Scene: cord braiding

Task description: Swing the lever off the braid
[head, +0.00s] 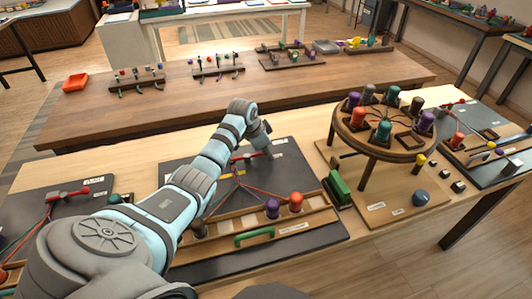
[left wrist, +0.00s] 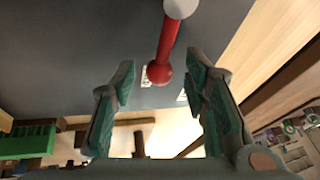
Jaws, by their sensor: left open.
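The lever (left wrist: 167,42) in the left wrist view is a red bar with a red ball knob (left wrist: 158,73) at one end and a grey-white round cap (left wrist: 180,8) at the other. In the head view my left arm largely hides it. My left gripper (left wrist: 162,82) is open, with its green-padded fingers on either side of the knob and apart from it. In the head view the gripper (head: 266,152) points down over the dark middle board (head: 180,168). Red and blue-grey cords (head: 250,186) run down from near the lever. The braid itself is not clear. My right gripper is out of view.
A round wooden stand (head: 373,148) with coloured bobbins is to the right. A green block (head: 339,187) and a green handle (head: 254,237) are near the middle board. Another board with a red-knobbed lever (head: 68,192) lies at left.

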